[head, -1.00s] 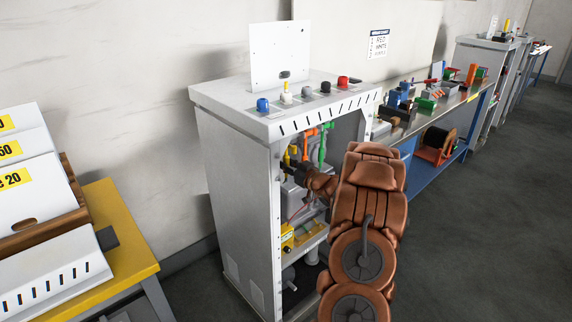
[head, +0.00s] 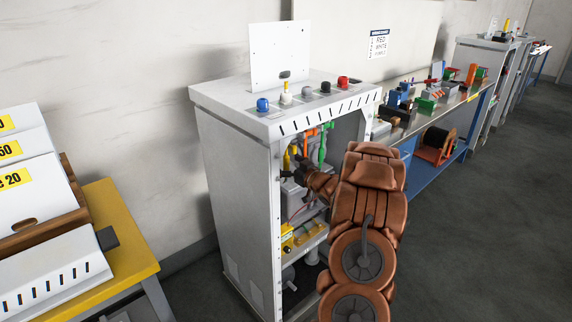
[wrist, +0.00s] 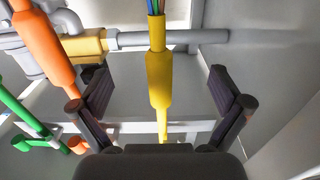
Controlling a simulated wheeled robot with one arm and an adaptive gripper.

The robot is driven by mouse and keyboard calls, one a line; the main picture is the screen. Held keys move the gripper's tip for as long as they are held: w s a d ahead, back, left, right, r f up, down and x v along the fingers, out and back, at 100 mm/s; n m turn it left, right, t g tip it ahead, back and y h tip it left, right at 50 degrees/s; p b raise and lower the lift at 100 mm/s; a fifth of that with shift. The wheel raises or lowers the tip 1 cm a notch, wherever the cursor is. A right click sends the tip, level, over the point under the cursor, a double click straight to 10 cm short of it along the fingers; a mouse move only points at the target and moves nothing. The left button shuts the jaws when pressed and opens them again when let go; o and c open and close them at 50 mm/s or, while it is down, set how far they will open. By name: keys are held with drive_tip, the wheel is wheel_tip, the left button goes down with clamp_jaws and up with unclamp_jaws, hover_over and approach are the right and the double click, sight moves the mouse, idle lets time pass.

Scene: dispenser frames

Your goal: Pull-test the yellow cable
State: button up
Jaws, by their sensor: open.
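The yellow cable (wrist: 158,80) hangs down in the middle of the wrist view, with several thin coloured wires entering its top. My gripper (wrist: 162,95) is open, one finger on each side of the cable, with a gap on both sides. In the head view my gripper (head: 290,172) reaches into the open front of the grey cabinet (head: 235,190), close to the yellow cable (head: 287,158).
An orange cable (wrist: 48,50) and a green cable (wrist: 25,115) hang left of the gripper. A grey pipe (wrist: 190,37) runs behind. The cabinet side wall (wrist: 280,60) stands to the right. Coloured knobs (head: 325,88) stand on the cabinet top.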

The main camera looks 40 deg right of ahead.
drive_tip(key=shift+s, duration=0.15)
drive_tip(key=s, duration=0.9)
drive_tip(key=shift+s+b, duration=0.4)
drive_tip(key=shift+b, duration=0.05)
drive_tip(key=shift+a, duration=0.15)
idle(0.3)
